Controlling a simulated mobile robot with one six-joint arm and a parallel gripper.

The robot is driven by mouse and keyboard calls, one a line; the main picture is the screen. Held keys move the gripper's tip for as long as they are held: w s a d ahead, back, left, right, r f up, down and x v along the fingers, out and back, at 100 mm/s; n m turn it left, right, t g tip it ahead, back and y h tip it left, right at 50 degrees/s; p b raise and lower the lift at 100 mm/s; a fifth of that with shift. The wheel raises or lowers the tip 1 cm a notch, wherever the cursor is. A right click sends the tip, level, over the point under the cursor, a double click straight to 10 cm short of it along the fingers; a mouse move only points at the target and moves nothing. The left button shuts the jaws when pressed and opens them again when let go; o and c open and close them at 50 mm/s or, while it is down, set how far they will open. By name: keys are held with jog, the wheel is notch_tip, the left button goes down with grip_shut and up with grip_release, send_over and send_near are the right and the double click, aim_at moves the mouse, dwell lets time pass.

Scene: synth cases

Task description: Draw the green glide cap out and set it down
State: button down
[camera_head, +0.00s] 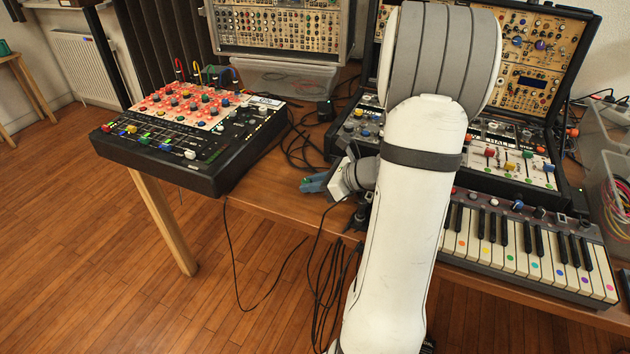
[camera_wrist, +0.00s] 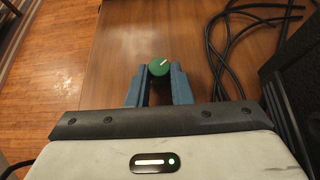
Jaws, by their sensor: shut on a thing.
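The green glide cap (camera_wrist: 160,67), round with a white line on top, sits between the blue fingertips of my gripper (camera_wrist: 160,76) in the wrist view. My gripper is shut on it. In the head view my gripper (camera_head: 316,184) points left over the wooden table (camera_head: 270,196), right of the black mixer and apart from it. Bare wood shows around the cap in the wrist view. I cannot tell how high the cap is above the table.
The black mixer (camera_head: 196,182) with coloured caps stands at the table's left end. Black cables (camera_wrist: 232,45) lie right of my gripper. A keyboard (camera_head: 530,250) and synth cases (camera_head: 540,75) fill the right side. The table's front edge is close to my gripper.

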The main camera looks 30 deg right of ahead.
jog(key=c, duration=1.2)
grip_release()
jog(key=shift+r, duration=0.1)
